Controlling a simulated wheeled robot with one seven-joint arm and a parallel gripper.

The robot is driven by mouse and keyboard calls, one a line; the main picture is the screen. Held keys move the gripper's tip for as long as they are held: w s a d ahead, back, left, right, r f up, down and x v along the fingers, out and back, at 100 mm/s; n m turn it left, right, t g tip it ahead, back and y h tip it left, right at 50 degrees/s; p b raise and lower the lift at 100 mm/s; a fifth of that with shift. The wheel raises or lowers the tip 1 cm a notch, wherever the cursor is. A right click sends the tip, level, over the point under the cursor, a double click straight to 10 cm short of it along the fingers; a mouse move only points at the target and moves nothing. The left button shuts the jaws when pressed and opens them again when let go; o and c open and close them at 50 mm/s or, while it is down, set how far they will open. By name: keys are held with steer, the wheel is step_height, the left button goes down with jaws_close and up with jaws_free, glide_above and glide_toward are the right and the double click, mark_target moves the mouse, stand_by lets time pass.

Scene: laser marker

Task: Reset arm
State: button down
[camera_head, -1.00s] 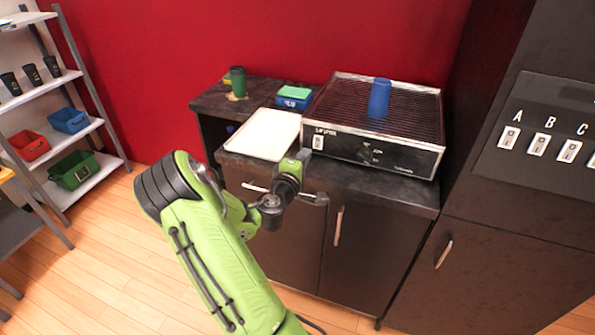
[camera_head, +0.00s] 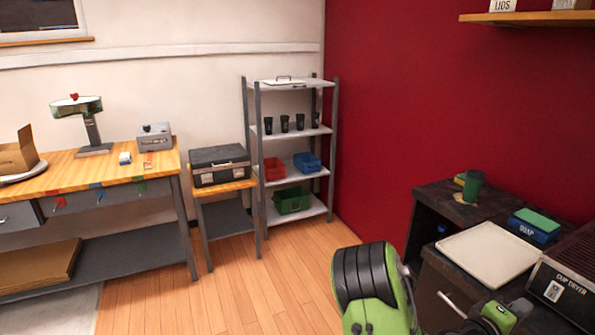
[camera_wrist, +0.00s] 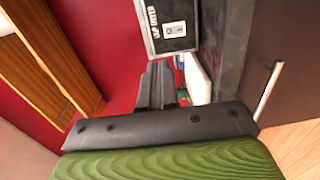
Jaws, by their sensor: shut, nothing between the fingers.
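My gripper (camera_wrist: 157,85) shows in the wrist view with its dark fingers together and nothing between them. My green arm (camera_head: 372,290) shows at the bottom of the head view, folded in front of the dark counter. The gripper end is at the lower right of that view, partly cut off by the frame edge. In the wrist view, the cup dryer (camera_wrist: 168,28) lies beyond the fingers, with the edge of the white tray (camera_wrist: 196,78) beside them.
The counter holds a white tray (camera_head: 488,254), a green cup (camera_head: 472,187), a blue soap box (camera_head: 533,228) and the cup dryer (camera_head: 565,290). A shelf rack (camera_head: 290,150), a black case (camera_head: 220,166) and a wooden workbench (camera_head: 95,180) stand left. Open floor lies between.

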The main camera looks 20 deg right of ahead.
steer(key=w+a+r+m+t+y+p, duration=0.1)
steer(key=a+m+y+p, duration=0.25)
steer(key=a+y, duration=0.4)
steer(key=a+r+m+y+p, duration=0.2)
steer(key=a+m+y, duration=0.2)
steer(key=a, duration=0.7)
steer(key=s+a+r+n+t+y+p, duration=0.1)
steer(key=s+a+r+n+y, duration=0.1)
steer(key=a, duration=0.8)
steer(key=s+a+r+n+y+p, duration=0.1)
steer(key=s+a+r+n+y, duration=0.2)
steer(key=a+r, duration=0.4)
steer(key=s+a+y, duration=0.1)
steer(key=s+a, duration=0.1)
steer(key=shift+s+a+n+t, duration=0.3)
steer(key=shift+a+n+t, duration=0.05)
steer(key=shift+t, duration=0.05)
